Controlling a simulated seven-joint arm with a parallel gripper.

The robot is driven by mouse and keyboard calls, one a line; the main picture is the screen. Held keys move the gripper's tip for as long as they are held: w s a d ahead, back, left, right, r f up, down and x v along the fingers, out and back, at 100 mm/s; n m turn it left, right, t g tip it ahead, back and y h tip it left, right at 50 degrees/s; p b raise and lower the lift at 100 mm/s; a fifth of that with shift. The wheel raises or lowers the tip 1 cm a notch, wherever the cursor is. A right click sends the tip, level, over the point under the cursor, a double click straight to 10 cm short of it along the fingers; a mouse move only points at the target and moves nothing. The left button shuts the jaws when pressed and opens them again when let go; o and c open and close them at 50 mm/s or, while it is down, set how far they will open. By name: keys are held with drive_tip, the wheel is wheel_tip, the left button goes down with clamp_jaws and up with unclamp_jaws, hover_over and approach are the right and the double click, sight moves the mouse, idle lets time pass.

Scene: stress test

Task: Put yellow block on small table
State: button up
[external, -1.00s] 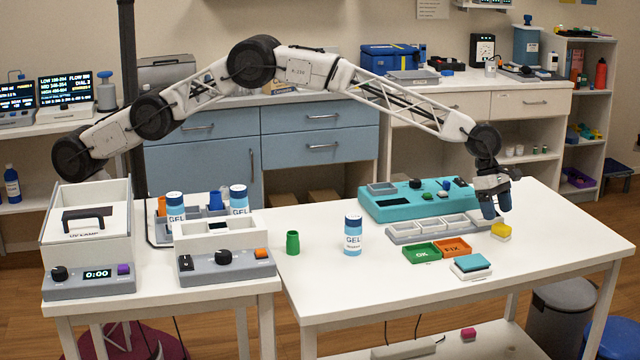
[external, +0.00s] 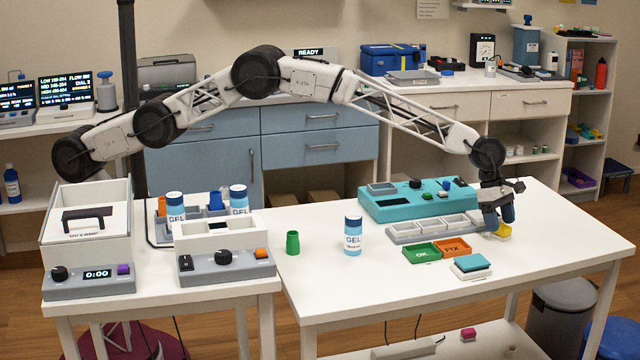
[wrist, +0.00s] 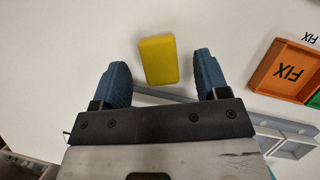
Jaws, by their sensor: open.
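The yellow block (external: 504,231) is on the right part of the larger white table. Something pale shows under its front side. My gripper (external: 499,222) is just above the block, fingers pointing down, and partly hides it. In the wrist view, the yellow block (wrist: 159,60) lies between the two blue fingers and extends beyond their tips. My gripper (wrist: 162,72) is open there, with a gap on both sides of the block. The smaller white table (external: 157,268) stands at the left, against the larger one.
Green OK (external: 422,253) and orange FIX (external: 453,248) trays, a grey compartment tray (external: 405,232) and a teal-topped block (external: 471,264) are near my gripper. A gel bottle (external: 353,237) and green cup (external: 292,243) stand farther left. Devices crowd the smaller table; its middle has little bare room.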

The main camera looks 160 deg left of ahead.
drive_tip(key=shift+x, duration=1.1)
drive_tip(key=c, duration=1.1)
drive_tip(key=shift+r, duration=0.1)
drive_tip(key=shift+r, duration=1.6)
drive_tip(key=shift+d, duration=0.1)
drive_tip(key=shift+s+d+r, duration=0.25)
drive_tip(key=shift+s+d, duration=1.15)
drive_tip(key=shift+d, duration=0.8)
drive_tip(key=shift+s+d+r, duration=0.3)
drive_tip(key=shift+s+d, duration=1.1)
drive_tip(key=shift+d, duration=0.85)
drive_tip(key=shift+s+d+r, duration=0.25)
drive_tip(key=shift+s+d, duration=1.15)
drive_tip(key=shift+d, duration=0.8)
